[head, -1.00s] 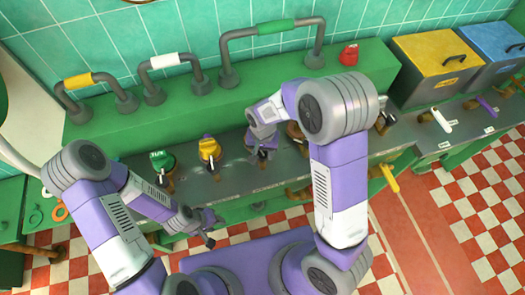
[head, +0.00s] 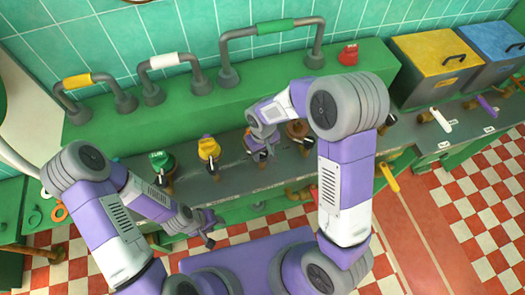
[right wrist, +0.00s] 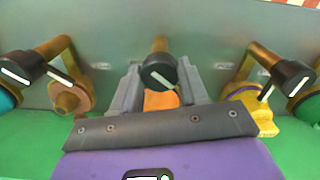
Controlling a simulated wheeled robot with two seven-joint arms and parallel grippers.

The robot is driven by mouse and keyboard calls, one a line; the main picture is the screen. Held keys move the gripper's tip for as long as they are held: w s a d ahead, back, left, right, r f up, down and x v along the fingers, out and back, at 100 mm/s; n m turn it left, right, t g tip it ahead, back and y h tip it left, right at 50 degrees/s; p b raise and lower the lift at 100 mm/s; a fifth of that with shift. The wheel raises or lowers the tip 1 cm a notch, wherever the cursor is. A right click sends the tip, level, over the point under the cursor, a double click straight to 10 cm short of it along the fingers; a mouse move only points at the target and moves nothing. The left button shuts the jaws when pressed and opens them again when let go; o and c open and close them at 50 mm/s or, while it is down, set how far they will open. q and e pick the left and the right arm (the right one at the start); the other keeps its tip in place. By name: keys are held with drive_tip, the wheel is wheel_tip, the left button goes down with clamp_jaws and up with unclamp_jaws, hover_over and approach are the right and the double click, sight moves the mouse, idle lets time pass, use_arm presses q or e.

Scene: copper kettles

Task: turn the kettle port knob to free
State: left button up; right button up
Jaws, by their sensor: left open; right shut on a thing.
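A row of ports with black knobs, each with a white pointer line, runs along the grey counter. My right gripper (head: 258,150) is down on the port between the yellow one and a copper-brown one. In the right wrist view its fingers (right wrist: 158,92) stand on both sides of a black knob (right wrist: 158,72) and hold it. The knob's white line lies aslant. An orange part (right wrist: 162,101) shows behind it. I cannot read a label for this port. My left gripper (head: 210,229) is open and empty, low in front of the counter.
The yellow port (head: 209,148) and green port (head: 160,163) are left of my right gripper. The copper-brown port (head: 298,130) is close on its right. Handled pipes (head: 277,27) stand on the green ledge behind. Yellow and blue boxes are at the right.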

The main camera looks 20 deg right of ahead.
sight(263, 154)
idle(0.4)
drive_tip(key=o, duration=1.1)
drive_tip(key=shift+c, duration=0.2)
wheel_tip(263, 154, up, 8)
drive_tip(key=shift+f+p, duration=0.2)
drive_tip(key=shift+p, duration=0.4)
